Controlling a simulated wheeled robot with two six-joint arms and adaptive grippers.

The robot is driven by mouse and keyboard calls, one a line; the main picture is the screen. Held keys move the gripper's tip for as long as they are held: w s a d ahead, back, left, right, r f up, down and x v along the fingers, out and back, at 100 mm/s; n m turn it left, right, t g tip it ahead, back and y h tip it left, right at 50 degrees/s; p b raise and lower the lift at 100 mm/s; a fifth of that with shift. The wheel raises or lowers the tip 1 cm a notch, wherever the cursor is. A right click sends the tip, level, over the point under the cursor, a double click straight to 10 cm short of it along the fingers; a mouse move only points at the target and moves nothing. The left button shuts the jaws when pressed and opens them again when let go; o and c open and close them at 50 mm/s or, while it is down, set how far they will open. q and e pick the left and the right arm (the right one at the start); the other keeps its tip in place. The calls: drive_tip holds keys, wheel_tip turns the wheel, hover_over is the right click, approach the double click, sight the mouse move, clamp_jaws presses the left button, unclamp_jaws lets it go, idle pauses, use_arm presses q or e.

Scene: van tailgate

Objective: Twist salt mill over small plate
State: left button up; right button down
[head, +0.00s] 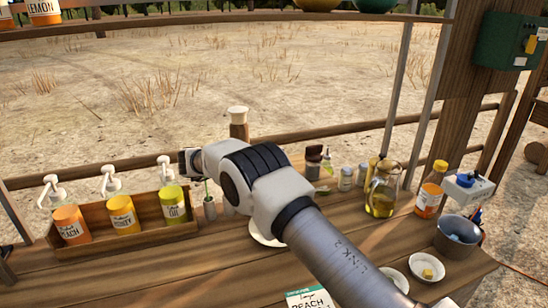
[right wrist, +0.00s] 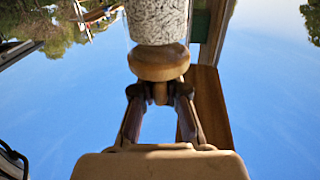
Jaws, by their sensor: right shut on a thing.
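In the right wrist view my right gripper (right wrist: 160,94) is shut on the narrow neck at the wooden end of the salt mill (right wrist: 158,62). The mill's speckled pale body (right wrist: 157,20) extends away from the fingers and out of the top of the picture. In the head view my right arm reaches in from the lower right, and its fingers are not clear. A brown upright thing with a cream top (head: 238,123) shows behind the arm; I cannot tell if it is the held mill. The small plate (head: 262,239) is white and partly hidden under my arm. My left gripper is not in view.
A wooden crate (head: 150,238) with several pump bottles stands at left. An oil jug (head: 382,190), an orange bottle (head: 430,190), a metal bowl (head: 458,238) and a saucer with a yellow piece (head: 427,269) are at right. Small jars (head: 345,179) stand behind the arm.

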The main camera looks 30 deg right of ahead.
drive_tip(key=shift+f, duration=0.1)
drive_tip(key=c, duration=1.2)
unclamp_jaws()
drive_tip(key=shift+s+d, duration=0.1)
drive_tip(key=shift+d, duration=0.15)
wheel_tip(320, 180, up, 10)
